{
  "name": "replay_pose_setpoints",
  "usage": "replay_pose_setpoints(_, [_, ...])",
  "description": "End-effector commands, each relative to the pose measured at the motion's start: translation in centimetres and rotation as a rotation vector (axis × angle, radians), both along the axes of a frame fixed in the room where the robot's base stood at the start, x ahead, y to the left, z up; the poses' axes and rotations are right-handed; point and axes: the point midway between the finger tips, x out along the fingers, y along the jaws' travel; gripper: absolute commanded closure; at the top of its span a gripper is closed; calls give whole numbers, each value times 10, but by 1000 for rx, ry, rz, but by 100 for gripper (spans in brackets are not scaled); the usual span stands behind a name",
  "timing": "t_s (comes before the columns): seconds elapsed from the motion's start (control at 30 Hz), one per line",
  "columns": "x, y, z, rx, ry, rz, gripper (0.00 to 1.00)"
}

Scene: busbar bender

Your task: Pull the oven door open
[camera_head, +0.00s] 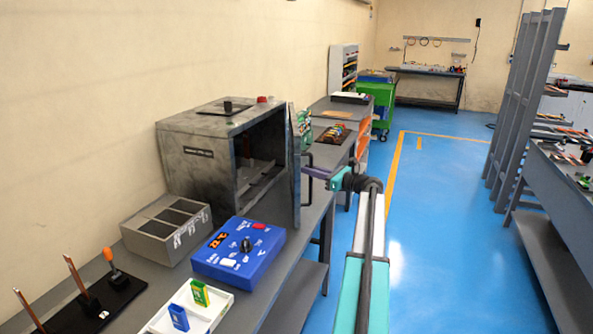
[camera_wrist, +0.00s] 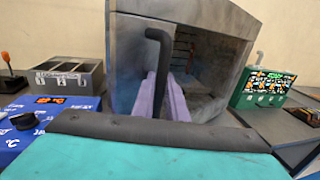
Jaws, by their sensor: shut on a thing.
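The oven (camera_head: 205,160) is a worn grey metal box on the left bench, with its dark inside showing. Its door (camera_head: 295,180) stands open, swung outward from the right side of the opening, and is seen nearly edge-on in the head view. A black bar handle (camera_head: 308,178) is on the door's outer face; it also shows in the wrist view (camera_wrist: 157,40). My gripper (camera_head: 320,172) has purple fingers and is shut on this handle. In the wrist view, the fingers (camera_wrist: 165,98) sit on either side of the bar, and its lower part is partly hidden.
A blue control box (camera_head: 238,250), a grey slotted box (camera_head: 167,228) and a white tray (camera_head: 190,312) sit on the bench in front of the oven. A grey rack (camera_head: 520,100) stands at right. The blue floor (camera_head: 440,230) between is clear.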

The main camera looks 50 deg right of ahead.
Motion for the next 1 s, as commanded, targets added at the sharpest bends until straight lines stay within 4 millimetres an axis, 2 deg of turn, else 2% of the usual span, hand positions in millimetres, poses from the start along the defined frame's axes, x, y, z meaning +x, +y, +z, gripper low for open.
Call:
replay_pose_setpoints(0.03, [-4,-12,1,0,-2,-3,100])
replay_pose_setpoints(0.5, [-37,-76,2,0,-3,11,100])
replay_pose_setpoints(0.7, [-45,-93,2,0,-3,12,100])
replay_pose_setpoints(1.0, [-48,-100,1,1,-3,13,100])
